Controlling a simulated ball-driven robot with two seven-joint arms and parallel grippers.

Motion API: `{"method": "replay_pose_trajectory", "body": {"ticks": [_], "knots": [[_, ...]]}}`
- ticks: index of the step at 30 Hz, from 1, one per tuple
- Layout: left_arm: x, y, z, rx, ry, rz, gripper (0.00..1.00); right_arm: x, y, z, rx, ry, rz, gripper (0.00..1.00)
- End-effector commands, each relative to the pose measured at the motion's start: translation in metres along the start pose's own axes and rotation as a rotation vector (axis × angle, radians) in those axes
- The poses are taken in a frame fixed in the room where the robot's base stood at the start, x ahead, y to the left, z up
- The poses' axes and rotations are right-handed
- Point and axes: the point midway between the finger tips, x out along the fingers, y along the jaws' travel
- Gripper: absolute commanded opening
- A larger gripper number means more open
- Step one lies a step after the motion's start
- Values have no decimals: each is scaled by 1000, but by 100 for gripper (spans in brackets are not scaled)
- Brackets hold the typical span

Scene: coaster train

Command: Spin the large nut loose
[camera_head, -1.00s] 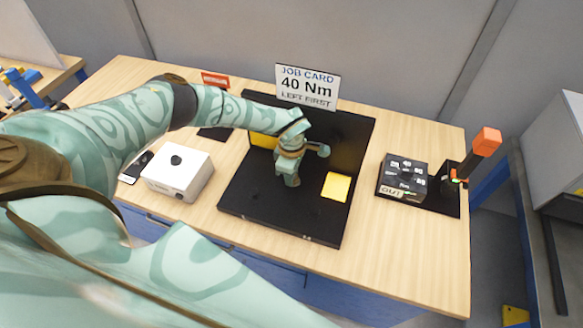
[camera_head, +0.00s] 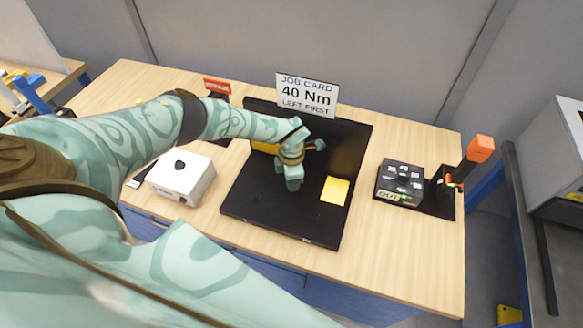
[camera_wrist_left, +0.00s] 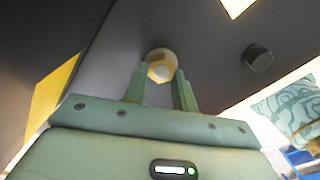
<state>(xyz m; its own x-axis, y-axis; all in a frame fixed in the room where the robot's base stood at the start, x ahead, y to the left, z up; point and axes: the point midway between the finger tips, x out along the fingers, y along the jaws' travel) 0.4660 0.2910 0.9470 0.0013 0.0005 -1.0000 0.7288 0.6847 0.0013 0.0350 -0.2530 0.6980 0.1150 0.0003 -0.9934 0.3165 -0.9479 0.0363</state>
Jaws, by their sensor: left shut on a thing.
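The large nut (camera_wrist_left: 160,64) shows in the left wrist view as a pale brass-coloured piece against the dark fixture plate (camera_wrist_left: 215,75). My left gripper (camera_wrist_left: 160,80) has its two fingers on either side of it and is shut on it. In the head view, my left gripper (camera_head: 293,184) points down at the middle of the black fixture (camera_head: 265,215), and the nut is hidden behind it. A dark hexagonal piece (camera_wrist_left: 258,57) stands apart to the right in the wrist view. My right gripper is not in view.
A yellow square (camera_head: 335,190) lies on the fixture, right of the gripper. A job card (camera_head: 306,94) reading "40 Nm, left first" stands behind. A white box (camera_head: 182,180) is left; a black box marked "OUT" (camera_head: 400,180) and an orange-topped tool (camera_head: 478,150) are right. The front right tabletop is clear.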

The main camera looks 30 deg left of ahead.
Motion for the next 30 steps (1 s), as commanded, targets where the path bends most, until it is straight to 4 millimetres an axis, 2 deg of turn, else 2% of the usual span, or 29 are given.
{"method": "replay_pose_trajectory", "body": {"ticks": [10, 11, 12, 13, 23, 26, 30], "knots": [[2, -2, -1, -1, 3, -2, 4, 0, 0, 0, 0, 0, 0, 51], [2, -2, -1, 0, 3, -2, 33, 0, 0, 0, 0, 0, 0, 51], [2, -2, -1, 0, 3, -2, 44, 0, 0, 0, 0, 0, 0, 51], [2, -1, -1, 0, 3, -2, 49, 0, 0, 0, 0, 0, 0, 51], [-3, -1, 0, 0, 0, -1, 49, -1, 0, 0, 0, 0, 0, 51], [-16, 0, 0, 2, -1, 0, 49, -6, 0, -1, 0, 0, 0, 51], [-50, 1, 1, 2, -3, 1, 49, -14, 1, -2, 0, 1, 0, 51]]}}
